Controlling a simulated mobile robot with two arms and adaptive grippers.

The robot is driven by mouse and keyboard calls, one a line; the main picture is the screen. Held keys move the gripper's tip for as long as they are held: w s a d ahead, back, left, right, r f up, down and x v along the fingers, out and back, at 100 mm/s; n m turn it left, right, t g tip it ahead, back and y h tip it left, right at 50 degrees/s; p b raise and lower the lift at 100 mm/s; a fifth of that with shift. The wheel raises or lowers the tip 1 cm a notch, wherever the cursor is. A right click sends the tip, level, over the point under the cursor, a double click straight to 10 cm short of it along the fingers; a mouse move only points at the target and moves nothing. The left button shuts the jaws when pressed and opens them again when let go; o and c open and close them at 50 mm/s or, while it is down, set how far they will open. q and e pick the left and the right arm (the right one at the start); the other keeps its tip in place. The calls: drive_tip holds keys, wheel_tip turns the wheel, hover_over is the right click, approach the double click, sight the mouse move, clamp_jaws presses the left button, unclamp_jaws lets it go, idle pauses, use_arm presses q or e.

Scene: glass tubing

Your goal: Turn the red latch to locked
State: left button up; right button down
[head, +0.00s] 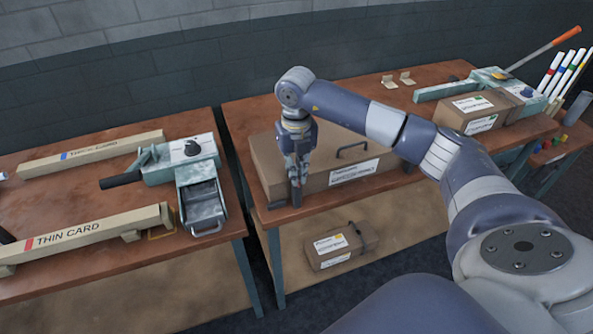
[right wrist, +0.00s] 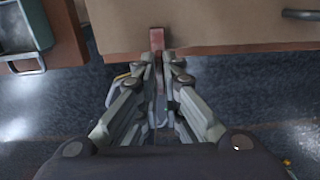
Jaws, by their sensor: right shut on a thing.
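A dull red latch (right wrist: 157,38) shows as a narrow bar at the edge of a tan case in the right wrist view. The tan case (head: 262,160) lies on the middle table, with a dark handle and a white label on its front. My right gripper (head: 297,190) points down at the case's front left part. In the right wrist view my right gripper (right wrist: 158,62) is shut on the red latch, one finger on each side. In the head view the gripper hides most of the latch. My left gripper is not in view.
Left of a gap, another table holds a teal device (head: 190,150) with an open metal tray and a long THIN CARD bar (head: 90,236). A smaller case (head: 340,250) lies on the shelf below. Brown boxes (head: 470,112) stand at the right.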

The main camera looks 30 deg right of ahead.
drive_tip(key=shift+r, duration=0.1)
drive_tip(key=c, duration=1.8)
unclamp_jaws()
drive_tip(key=shift+o, duration=0.2)
wheel_tip(320, 180, up, 12)
